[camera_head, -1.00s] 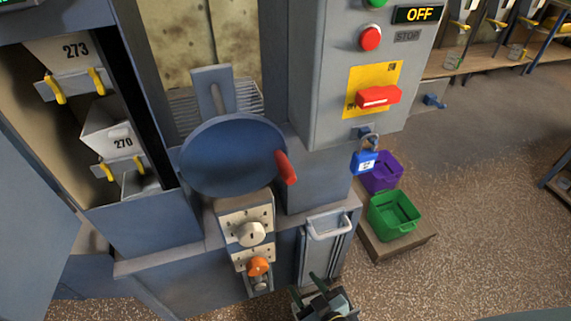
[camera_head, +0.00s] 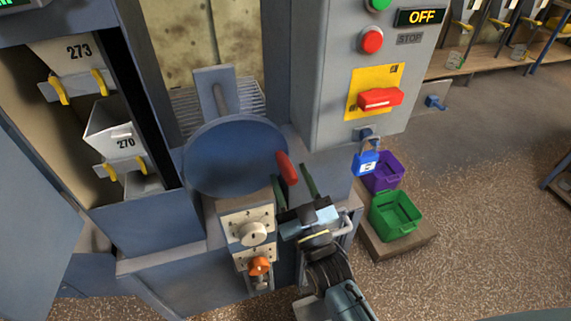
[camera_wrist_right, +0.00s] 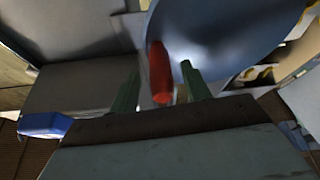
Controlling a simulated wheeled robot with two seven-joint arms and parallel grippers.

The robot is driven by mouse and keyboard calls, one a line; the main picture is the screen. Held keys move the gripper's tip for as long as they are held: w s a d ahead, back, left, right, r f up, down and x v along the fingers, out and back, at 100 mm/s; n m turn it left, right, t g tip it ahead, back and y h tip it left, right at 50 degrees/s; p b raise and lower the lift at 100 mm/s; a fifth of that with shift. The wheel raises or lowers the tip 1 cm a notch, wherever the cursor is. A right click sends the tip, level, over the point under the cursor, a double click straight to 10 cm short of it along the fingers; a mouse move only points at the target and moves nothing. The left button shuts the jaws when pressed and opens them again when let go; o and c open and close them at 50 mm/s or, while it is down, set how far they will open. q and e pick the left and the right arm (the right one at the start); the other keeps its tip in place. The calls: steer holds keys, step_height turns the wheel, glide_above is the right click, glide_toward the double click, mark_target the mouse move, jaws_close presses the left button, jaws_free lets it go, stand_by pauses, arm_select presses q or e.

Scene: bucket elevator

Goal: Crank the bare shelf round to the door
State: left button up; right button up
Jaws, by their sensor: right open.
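The crank is a blue disc (camera_head: 232,155) with a red handle (camera_head: 287,168) at its right edge. My right gripper (camera_head: 293,187) is open just below the red handle, its green fingers pointing up on either side of the handle's lower end. The open door at the left shows buckets marked 273 (camera_head: 75,52) and 270 (camera_head: 122,135) on shelves with yellow clips. No bare shelf is clearly visible. My left gripper is out of view.
A grey control box (camera_head: 335,80) with a red switch (camera_head: 380,98), an OFF display and a blue padlock (camera_head: 366,163) stands right of the crank. An orange knob (camera_head: 258,266) sits below.

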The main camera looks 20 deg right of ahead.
mark_target(280, 152)
steer(key=shift+x, duration=1.85)
jaws_close()
